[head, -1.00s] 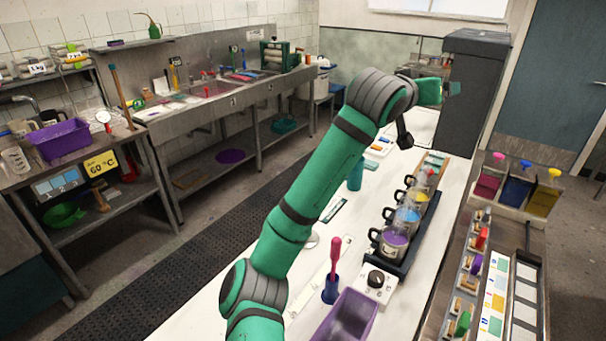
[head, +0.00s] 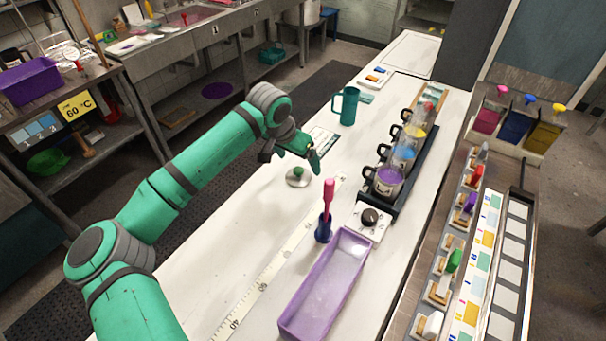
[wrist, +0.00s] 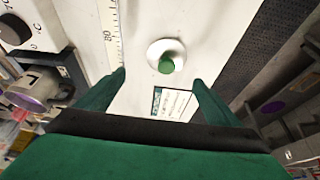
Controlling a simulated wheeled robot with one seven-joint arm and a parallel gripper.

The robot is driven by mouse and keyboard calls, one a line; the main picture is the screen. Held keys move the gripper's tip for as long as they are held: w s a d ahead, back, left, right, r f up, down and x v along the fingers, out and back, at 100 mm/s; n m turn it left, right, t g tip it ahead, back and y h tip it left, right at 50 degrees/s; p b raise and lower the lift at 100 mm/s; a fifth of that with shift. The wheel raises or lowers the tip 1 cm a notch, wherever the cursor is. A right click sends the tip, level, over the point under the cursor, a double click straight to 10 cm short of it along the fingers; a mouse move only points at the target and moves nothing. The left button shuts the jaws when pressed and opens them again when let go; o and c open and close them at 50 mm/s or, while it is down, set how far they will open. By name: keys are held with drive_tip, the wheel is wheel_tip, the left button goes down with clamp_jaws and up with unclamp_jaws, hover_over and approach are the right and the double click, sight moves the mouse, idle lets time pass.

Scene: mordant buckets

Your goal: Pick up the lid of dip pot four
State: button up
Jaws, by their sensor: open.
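A round, pale metallic lid with a green knob (head: 298,177) lies flat on the white worktop. It also shows in the wrist view (wrist: 168,58), ahead of the fingers and roughly centred between them. My gripper (head: 293,160) is open and empty, above the worktop close to the lid and apart from it; its fingers show in the wrist view (wrist: 159,77). The dip pots (head: 390,175) are glass vessels with black handles, in a row in a dark rack, holding purple, blue, yellow and red liquids. I cannot read which one is pot four.
A pink-handled tool stands in a blue holder (head: 323,230) near the lid. A purple tray (head: 325,285), a dial box (head: 369,219) and a ruler strip (head: 262,285) are nearer. The worktop around the lid is clear.

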sight(298, 170)
drive_tip(key=shift+w+a+f, duration=0.2)
drive_tip(key=shift+a+f, duration=0.2)
drive_tip(key=shift+f, duration=0.4)
drive_tip(key=shift+a+f, duration=0.15)
drive_tip(key=shift+a, duration=0.1)
drive_tip(key=shift+d+x, duration=0.2)
drive_tip(key=shift+x, duration=2.4)
drive_tip(key=c, duration=1.1)
